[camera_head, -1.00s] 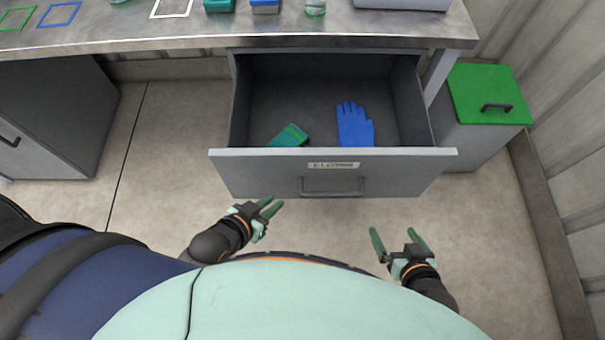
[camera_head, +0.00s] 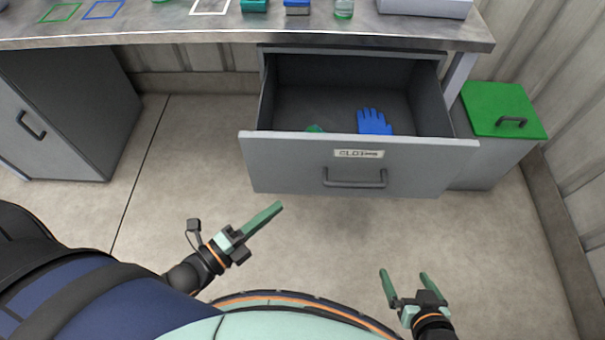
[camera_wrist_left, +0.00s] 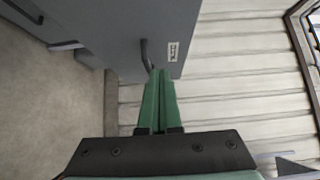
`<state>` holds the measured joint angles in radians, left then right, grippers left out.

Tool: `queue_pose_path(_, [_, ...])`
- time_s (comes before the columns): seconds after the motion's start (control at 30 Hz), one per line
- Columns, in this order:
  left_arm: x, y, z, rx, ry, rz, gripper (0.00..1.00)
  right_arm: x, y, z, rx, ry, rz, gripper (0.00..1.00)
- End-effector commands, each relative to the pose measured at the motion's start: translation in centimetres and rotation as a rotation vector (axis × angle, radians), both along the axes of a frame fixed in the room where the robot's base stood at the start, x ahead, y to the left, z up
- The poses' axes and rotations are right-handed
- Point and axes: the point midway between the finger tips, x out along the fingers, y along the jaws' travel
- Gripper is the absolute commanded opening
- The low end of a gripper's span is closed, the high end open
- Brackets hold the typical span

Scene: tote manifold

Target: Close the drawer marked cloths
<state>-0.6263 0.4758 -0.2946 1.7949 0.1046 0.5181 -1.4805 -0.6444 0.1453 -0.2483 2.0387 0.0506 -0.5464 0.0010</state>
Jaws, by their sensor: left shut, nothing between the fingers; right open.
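The grey drawer (camera_head: 290,165) under the counter stands pulled well out. Its label (camera_head: 358,153) is blurred but fits "cloths", and its bar handle (camera_head: 354,180) is below that. Inside lie a blue glove (camera_head: 374,122) and a green item (camera_head: 314,129), mostly hidden by the front panel. My left gripper (camera_head: 278,206) is shut and empty, below and in front of the drawer's left part, apart from it. In the left wrist view its closed fingers (camera_wrist_left: 160,73) point toward a grey front with a handle (camera_wrist_left: 146,56) and label (camera_wrist_left: 174,50). My right gripper (camera_head: 404,273) is open and empty, lower right.
The counter (camera_head: 150,28) overhangs the drawer. A grey cabinet (camera_head: 75,110) stands at left and a green-lidded bin (camera_head: 503,108) right beside the drawer. The floor (camera_head: 190,150) in front is clear.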

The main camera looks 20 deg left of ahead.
Motion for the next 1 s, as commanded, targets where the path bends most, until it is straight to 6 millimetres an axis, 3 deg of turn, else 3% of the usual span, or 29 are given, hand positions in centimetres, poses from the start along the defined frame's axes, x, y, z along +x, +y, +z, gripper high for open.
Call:
queue_pose_path(0.47, [8.4, -4.3, 0.0, -0.004, -0.001, 0.000, 0.00, 0.2, -0.2, -0.9, -0.003, -0.005, -0.001, 1.00])
queue_pose_path(0.6, [10.3, -3.4, -0.1, 0.000, 0.001, 0.000, 0.00, 0.2, -0.3, -1.2, -0.005, -0.006, -0.001, 1.00])
queue_pose_path(1.0, [11.8, -2.9, 0.0, -0.004, 0.004, 0.000, 0.00, 0.2, -0.3, -1.1, -0.005, -0.009, -0.004, 1.00])
